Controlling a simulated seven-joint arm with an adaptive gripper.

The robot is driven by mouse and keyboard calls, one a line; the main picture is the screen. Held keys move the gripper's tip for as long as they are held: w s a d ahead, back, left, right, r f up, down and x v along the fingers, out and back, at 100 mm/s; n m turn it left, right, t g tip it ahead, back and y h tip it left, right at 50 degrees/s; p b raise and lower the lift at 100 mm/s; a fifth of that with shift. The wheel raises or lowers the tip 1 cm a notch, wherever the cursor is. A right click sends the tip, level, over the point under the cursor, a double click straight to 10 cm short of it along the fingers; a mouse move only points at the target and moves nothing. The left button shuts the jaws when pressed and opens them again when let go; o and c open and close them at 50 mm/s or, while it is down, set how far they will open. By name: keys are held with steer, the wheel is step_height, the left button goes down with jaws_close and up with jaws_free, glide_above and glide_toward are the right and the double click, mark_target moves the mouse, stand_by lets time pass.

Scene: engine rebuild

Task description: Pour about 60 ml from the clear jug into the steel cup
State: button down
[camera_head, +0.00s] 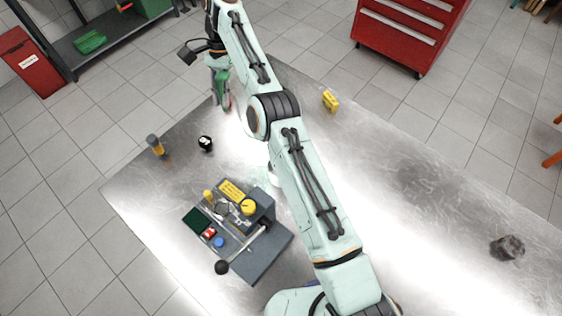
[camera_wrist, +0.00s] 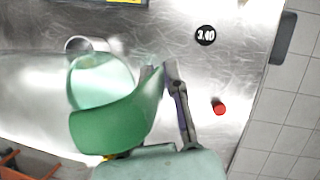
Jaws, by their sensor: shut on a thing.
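My gripper (camera_wrist: 172,85) is shut on the clear jug (camera_wrist: 92,82), which fills the lower left of the wrist view and shows green inside. In the head view the gripper and the green of the jug (camera_head: 222,88) are at the table's far left end. How far the jug is tilted is hard to tell. A round metallic rim (camera_wrist: 78,45), likely the steel cup, shows just beyond the jug in the wrist view. The jug partly covers it, and its inside cannot be made out. No stream is clearly visible.
A small red-topped object (camera_wrist: 218,107) stands near the table edge. A yellow item (camera_head: 330,101) lies right of my arm.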

steer(key=s+a+f+n, duration=0.1)
steer(key=s+a+f, duration=0.3)
steer(key=a, duration=0.2)
steer(key=s+a+f+n+h, duration=0.1)
steer(key=s+a+f+n, duration=0.1)
steer(key=s+a+f, duration=0.2)
steer(key=a, duration=0.3)
steer(key=shift+s+a+f, duration=0.15)
steer(key=shift+s+a, duration=0.05)
steer(key=shift+s, duration=0.1)
stand_by(0.4)
